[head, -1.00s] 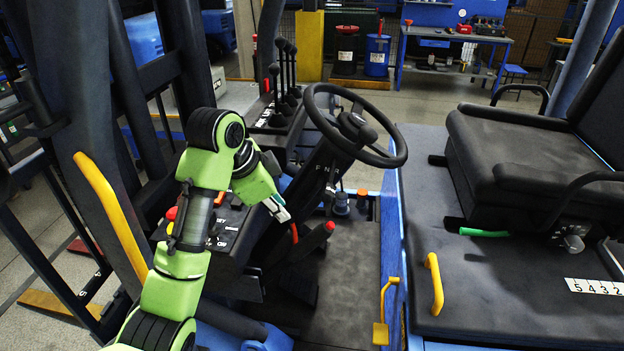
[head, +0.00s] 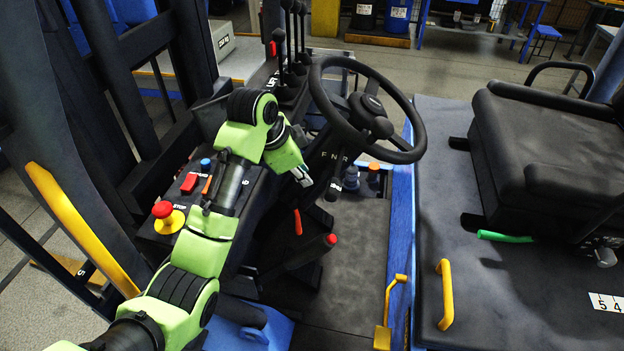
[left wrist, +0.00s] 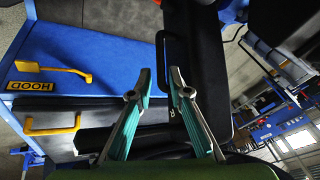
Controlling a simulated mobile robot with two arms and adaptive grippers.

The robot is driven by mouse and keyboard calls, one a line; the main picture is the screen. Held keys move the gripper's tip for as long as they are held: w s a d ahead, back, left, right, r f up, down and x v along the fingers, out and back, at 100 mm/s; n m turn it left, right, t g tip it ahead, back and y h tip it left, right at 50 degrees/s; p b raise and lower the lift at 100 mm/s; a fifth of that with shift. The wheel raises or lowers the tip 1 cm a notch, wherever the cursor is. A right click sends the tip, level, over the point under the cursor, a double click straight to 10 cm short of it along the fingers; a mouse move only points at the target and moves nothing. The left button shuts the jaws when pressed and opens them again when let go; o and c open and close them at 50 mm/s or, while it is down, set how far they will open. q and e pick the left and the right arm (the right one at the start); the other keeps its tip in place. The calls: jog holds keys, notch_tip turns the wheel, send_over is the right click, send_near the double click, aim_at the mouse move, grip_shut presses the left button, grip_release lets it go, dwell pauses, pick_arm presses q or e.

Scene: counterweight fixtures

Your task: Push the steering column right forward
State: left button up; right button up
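The steering column (head: 322,168) is dark, marked F N R, and leans up toward the right to the black steering wheel (head: 416,152). An orange-red lever (head: 298,222) shows low on its left side. My left gripper (head: 303,177) is just left of the column, below the wheel; whether it touches the column I cannot tell. My right gripper is not in view.
A console with a red stop button (head: 163,209) lies under my left arm. Several black levers (head: 291,45) stand behind the wheel. The black seat (head: 540,140) and a yellow handle (head: 444,294) are to the right. The floor plate (head: 345,262) is clear.

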aim_at(312, 187)
pick_arm(q)
jog(key=p+x, duration=0.1)
jog(key=x, duration=0.6)
jog(key=shift+w+d+f+p, duration=0.1)
jog(key=shift+w+f+p, duration=0.1)
jog(key=shift+f+p, duration=0.15)
grip_shut()
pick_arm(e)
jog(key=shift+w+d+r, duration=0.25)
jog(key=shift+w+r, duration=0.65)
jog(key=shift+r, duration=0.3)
